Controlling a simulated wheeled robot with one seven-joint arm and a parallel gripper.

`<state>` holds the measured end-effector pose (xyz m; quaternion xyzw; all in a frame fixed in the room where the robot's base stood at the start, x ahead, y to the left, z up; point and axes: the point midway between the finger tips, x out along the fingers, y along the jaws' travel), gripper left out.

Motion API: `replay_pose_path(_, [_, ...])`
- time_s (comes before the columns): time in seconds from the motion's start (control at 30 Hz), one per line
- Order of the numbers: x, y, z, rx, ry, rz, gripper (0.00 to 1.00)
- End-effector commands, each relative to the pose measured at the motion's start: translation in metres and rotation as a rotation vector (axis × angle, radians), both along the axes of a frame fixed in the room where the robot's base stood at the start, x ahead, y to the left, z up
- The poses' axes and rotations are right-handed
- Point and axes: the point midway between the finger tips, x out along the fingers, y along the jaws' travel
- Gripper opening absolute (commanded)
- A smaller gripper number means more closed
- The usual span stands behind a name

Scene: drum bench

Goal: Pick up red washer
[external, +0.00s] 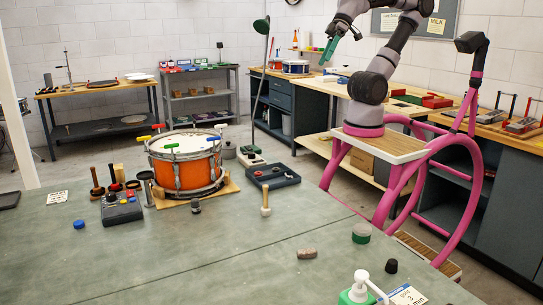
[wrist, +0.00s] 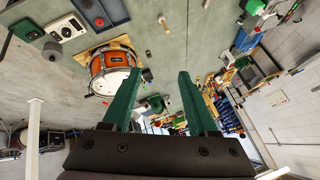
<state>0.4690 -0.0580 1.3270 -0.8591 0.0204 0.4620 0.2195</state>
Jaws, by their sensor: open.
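I cannot clearly make out a red washer. A small red spot (external: 115,187) shows among the pegs and handles by the dark block (external: 122,211) left of the drum in the external view; I cannot tell whether it is the washer. My gripper (external: 328,50) is raised high above the far side of the bench, well away from that spot. In the wrist view my gripper's green fingers (wrist: 159,73) are spread apart with nothing between them.
An orange drum (external: 185,165) stands on a wooden board on the green-grey bench (external: 200,260). A dark tray (external: 284,177) and a mallet (external: 265,200) lie to its right. A pump bottle (external: 357,292) stands at the front right. The bench's middle front is mostly clear.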

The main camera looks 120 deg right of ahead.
Motion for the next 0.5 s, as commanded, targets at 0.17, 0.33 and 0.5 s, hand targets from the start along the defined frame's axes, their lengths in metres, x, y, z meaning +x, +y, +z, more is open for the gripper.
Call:
replay_pose_path(0.17, [0.003,-0.001,-0.004,-0.015,0.017,0.013,0.59])
replay_pose_path(0.33, [0.024,-0.008,-0.032,-0.125,0.135,0.104,0.59])
replay_pose_path(0.5, [0.053,-0.018,-0.078,-0.313,0.307,0.272,0.59])
